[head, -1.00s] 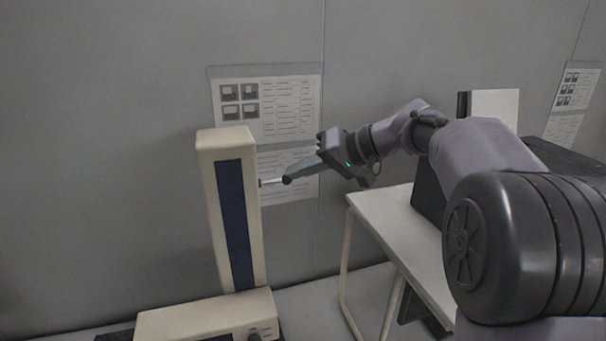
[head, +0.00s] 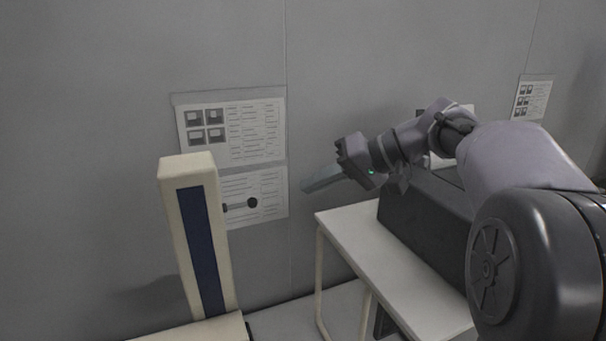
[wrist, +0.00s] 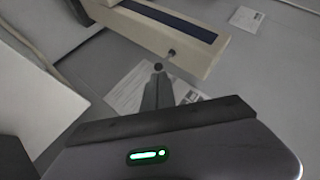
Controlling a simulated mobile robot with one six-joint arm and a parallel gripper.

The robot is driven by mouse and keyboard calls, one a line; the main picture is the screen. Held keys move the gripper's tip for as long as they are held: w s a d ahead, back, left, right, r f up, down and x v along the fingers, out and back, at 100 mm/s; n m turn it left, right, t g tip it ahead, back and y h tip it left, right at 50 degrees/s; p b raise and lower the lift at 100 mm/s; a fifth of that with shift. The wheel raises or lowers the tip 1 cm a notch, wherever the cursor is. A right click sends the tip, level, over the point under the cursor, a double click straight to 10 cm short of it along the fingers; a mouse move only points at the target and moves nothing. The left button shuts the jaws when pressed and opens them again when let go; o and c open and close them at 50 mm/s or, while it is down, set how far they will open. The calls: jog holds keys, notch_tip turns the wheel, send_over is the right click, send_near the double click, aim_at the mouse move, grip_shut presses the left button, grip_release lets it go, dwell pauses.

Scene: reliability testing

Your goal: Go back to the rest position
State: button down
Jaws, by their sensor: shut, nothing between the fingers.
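My gripper (head: 308,186) is at the middle of the head view, raised in front of the wall and pointing left. Its fingers are together with nothing between them. It is to the right of a cream upright machine column (head: 205,240) with a dark blue front strip, and clear of it. A short lever with a dark ball knob (head: 252,202) sticks out of the column's right side, apart from my fingertips. In the wrist view, my shut fingers (wrist: 158,84) show below the knob (wrist: 158,67), and the column (wrist: 175,35) lies across the top.
A white table (head: 350,240) with a dark box (head: 425,215) on it stands below and right of my gripper. Printed sheets (head: 232,128) hang on the grey wall behind. The space between the column and the table is open.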

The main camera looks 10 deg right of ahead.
jog(key=s+a+f+m+h+b, duration=0.2)
jog(key=s+a+f+h+b, duration=0.15)
jog(key=s+f, duration=0.5)
jog(key=s+a+f+m+h+b, duration=0.25)
jog(key=s+f+b, duration=0.25)
jog(key=s+f, duration=0.4)
jog(key=s+d+f+m+h+b, duration=0.1)
jog(key=s+d+f+h+b, duration=0.1)
jog(key=s+f, duration=0.9)
jog(key=shift+s+d+b, duration=0.2)
jog(key=shift+d+b, duration=0.15)
jog(key=shift+b, duration=0.2)
